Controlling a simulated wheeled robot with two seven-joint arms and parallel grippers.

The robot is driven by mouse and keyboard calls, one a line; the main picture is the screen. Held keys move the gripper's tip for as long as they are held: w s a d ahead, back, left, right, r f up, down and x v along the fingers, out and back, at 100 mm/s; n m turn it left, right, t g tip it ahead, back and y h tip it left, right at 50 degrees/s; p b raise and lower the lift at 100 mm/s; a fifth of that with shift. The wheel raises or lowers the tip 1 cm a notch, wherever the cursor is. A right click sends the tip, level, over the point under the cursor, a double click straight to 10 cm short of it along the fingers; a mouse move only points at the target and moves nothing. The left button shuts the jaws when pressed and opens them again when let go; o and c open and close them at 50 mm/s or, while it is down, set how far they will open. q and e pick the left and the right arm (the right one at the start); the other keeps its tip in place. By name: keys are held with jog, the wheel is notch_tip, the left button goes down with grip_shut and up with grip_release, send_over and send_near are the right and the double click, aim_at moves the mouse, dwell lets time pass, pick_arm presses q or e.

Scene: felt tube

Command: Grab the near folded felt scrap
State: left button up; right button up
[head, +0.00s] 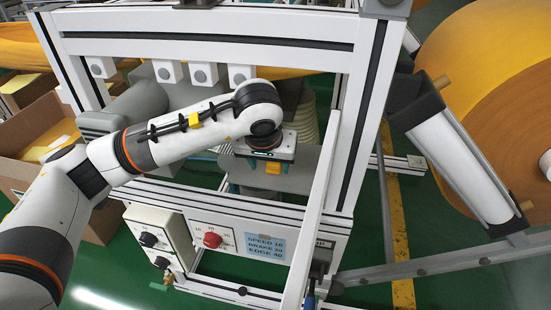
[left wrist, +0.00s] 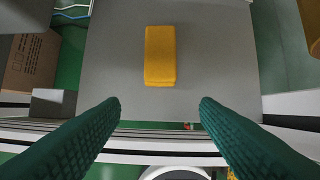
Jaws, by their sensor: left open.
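A folded yellow felt scrap (left wrist: 160,56) lies flat on a grey plate (left wrist: 112,62) in the left wrist view. A small yellow patch of the scrap (head: 273,167) shows below my wrist in the head view. My left gripper (left wrist: 160,106) is open, with its green ridged fingers wide apart and nothing between them. In the left wrist view the scrap lies beyond the fingertips, centred between them. In the head view the left gripper (head: 260,190) points down over the plate, partly hidden by my own wrist. My right gripper is not in view.
A white machine frame (head: 210,45) surrounds the plate, with a post at its right. A control box (head: 160,238) with knobs and a label (head: 264,246) sit below. A cardboard box (head: 45,140) stands left. A large yellow felt roll (head: 500,100) is at right.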

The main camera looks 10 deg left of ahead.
pick_arm(q)
jog(key=shift+w, duration=1.45)
jog(key=shift+w+a, duration=0.1)
jog(key=shift+w, duration=1.15)
jog(key=x, duration=0.2)
jog(key=shift+f, duration=0.3)
jog(key=shift+w+f, duration=0.1)
jog(key=shift+f, duration=0.15)
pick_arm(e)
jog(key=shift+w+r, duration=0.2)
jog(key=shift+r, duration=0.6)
pick_arm(q)
jog(key=shift+c, duration=0.4)
jog(key=c, duration=1)
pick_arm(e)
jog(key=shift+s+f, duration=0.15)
